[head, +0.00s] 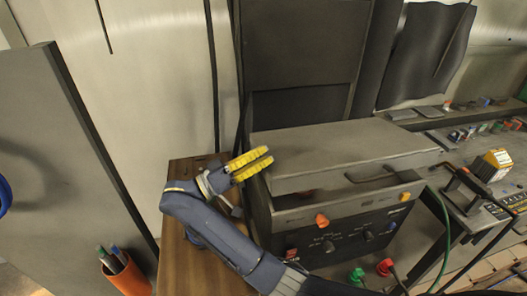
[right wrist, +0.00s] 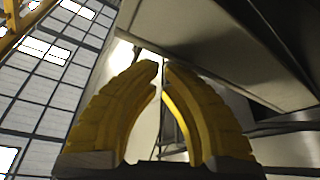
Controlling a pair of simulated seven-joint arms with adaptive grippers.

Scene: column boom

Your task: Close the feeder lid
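The feeder is a dark grey box with a knobbed front panel (head: 345,240) in the head view. Its broad grey lid (head: 340,148) lies over the top, with a bar handle on its front edge. A dark gap shows under the lid's front edge, so it looks slightly raised. My right gripper (head: 270,155), with yellow fingers, is at the lid's left edge; whether it touches is unclear. In the right wrist view its fingertips (right wrist: 160,66) are almost together with nothing between them. A grey slab, probably the lid (right wrist: 240,45), fills the upper right there. My left gripper is out of view.
A wooden surface (head: 178,258) lies left of the feeder, and an orange pen cup (head: 128,277) stands at the lower left. A bench (head: 470,140) with small parts is at the right.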

